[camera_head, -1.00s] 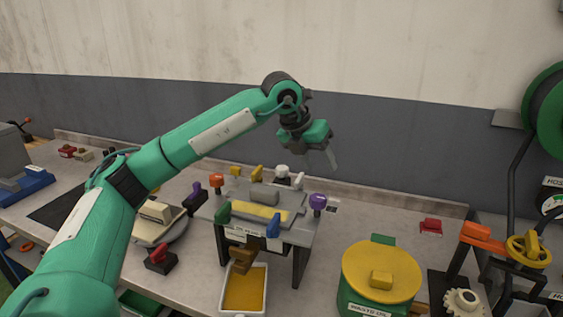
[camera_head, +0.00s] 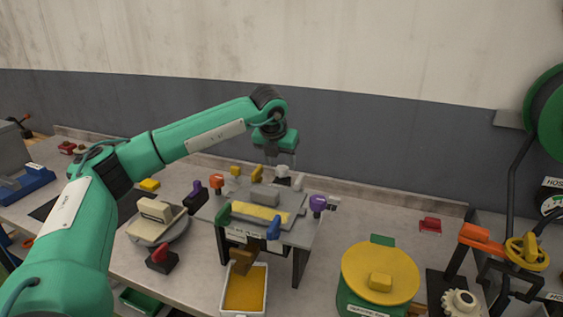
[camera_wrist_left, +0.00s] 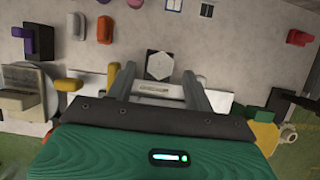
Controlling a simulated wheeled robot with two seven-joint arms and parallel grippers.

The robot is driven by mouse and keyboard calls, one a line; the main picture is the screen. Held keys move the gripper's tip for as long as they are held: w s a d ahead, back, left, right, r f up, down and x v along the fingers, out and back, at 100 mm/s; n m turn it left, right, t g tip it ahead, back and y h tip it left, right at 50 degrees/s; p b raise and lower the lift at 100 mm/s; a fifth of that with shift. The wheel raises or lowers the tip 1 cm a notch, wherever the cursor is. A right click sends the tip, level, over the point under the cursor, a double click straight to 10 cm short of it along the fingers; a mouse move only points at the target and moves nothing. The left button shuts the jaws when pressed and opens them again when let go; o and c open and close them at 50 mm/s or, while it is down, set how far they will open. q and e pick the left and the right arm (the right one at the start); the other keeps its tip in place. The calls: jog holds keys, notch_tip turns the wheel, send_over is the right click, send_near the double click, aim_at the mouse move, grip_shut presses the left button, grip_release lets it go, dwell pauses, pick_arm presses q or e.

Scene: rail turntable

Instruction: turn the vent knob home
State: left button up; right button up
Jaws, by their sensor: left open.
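No readable label shows which knob is the vent knob. A white knob (camera_head: 282,171) stands at the back of a raised grey fixture (camera_head: 301,236). In the left wrist view it is a white hexagonal head (camera_wrist_left: 160,65) with a dark base, between the fingertips' lines. My left gripper (camera_head: 284,161) is open, pointing down just above the white knob. No contact can be made out. In the wrist view its two fingers (camera_wrist_left: 158,80) are spread and empty. My right gripper is not in view.
Other coloured knobs ring the fixture: orange (camera_head: 217,182), purple (camera_head: 318,204), green (camera_head: 223,214) and blue (camera_head: 273,227). A yellow-lidded green drum (camera_head: 380,270) stands at front right. A tray of orange material (camera_head: 245,288) sits in front. The bench right of the fixture is fairly clear.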

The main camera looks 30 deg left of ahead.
aim_at(282, 171)
pick_arm(q)
jog(key=shift+w+f, duration=0.25)
jog(key=shift+f, duration=0.35)
jog(key=shift+x, duration=0.75)
jog(key=shift+c, duration=0.6)
jog(key=c, duration=0.9)
jog(key=shift+o, duration=0.2)
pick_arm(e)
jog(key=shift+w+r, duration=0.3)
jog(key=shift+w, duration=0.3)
